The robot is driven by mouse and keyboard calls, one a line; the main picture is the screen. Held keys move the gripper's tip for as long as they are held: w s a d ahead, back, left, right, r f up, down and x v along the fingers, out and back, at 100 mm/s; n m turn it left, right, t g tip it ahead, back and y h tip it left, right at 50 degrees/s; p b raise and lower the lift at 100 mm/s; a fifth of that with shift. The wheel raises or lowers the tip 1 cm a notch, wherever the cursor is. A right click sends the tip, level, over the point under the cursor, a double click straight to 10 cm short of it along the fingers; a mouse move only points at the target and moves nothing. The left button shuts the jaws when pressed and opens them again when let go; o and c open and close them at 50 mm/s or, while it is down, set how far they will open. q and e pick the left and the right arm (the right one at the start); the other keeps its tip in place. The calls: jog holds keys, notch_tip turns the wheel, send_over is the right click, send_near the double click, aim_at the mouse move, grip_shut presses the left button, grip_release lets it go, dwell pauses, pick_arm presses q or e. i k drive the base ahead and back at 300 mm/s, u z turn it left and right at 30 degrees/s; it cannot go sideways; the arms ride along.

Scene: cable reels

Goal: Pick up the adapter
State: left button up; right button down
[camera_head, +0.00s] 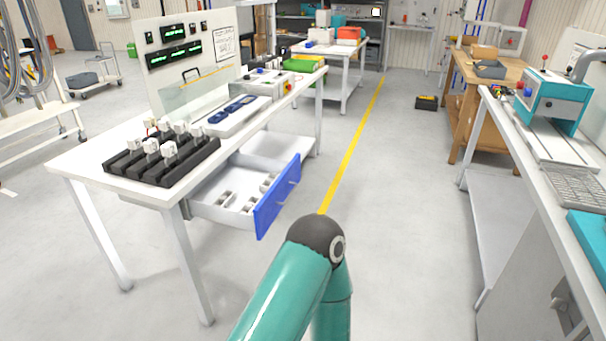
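I cannot tell for sure which thing is the adapter. Several small grey-white pieces (248,206) lie in the compartments of an open drawer (277,200) with a blue front, under the white bench at left. Several white plug-like pieces (169,149) stand upright in a black rack (122,163) on the bench's near end. Two dark blue devices (231,109) lie on a pale panel behind the rack. A teal arm of mine with a dark joint rises at bottom centre, in front of the drawer and apart from it. Neither gripper shows.
The white bench (84,164) carries an upright panel with green displays. The drawer sticks out into the aisle.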

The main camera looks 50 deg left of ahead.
aim_at(270, 182)
jog(key=u, duration=0.1)
jog(key=i, duration=1.45)
jog(key=u, duration=0.85)
jog(key=i, duration=1.15)
jog(key=u, duration=1.05)
jog(key=i, duration=0.45)
jog(key=u, duration=0.35)
